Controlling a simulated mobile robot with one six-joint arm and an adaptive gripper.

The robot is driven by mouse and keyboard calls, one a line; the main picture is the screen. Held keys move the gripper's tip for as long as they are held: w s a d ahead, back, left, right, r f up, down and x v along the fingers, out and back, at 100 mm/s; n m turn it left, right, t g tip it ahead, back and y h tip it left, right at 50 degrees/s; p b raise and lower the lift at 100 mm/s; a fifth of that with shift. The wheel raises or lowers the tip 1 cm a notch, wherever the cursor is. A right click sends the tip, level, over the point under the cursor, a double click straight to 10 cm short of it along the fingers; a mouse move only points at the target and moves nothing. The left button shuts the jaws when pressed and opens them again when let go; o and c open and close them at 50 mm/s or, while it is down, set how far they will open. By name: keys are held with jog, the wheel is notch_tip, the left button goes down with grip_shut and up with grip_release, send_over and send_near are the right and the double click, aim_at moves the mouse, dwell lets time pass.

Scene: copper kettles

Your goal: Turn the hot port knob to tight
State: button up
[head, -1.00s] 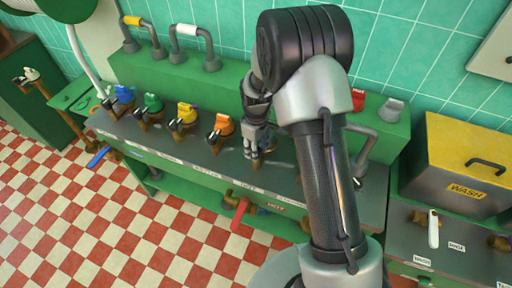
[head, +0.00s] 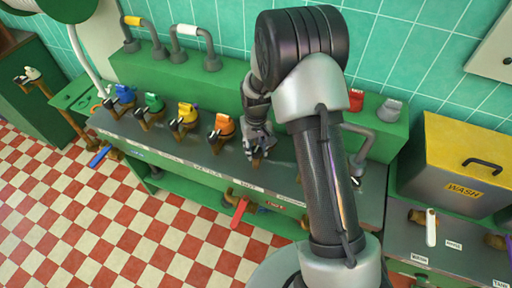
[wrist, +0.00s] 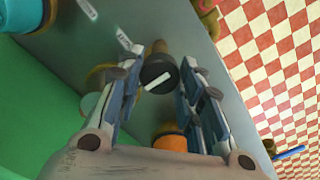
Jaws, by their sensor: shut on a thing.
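The hot port knob (wrist: 158,76) is black with a white line across its face. In the wrist view it sits between my two fingers, and the line runs on a slant. My gripper (wrist: 161,68) is shut on it. In the head view my gripper (head: 260,148) is down at the front of the bench, above the "HOT" label (head: 249,187). There the knob is mostly hidden by my fingers. I cannot read any tight mark.
Ports with orange (head: 223,127), yellow (head: 187,115), green and blue tops stand in a row to the left. A red lever (head: 239,212) hangs below the bench. A yellow-lidded wash box (head: 465,150) stands at right.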

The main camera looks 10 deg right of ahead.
aim_at(256, 150)
dwell(0.5)
jog(key=o, duration=1.1)
jog(key=shift+c, duration=0.2)
jog(key=shift+r, duration=0.1)
notch_tip(256, 150, up, 12)
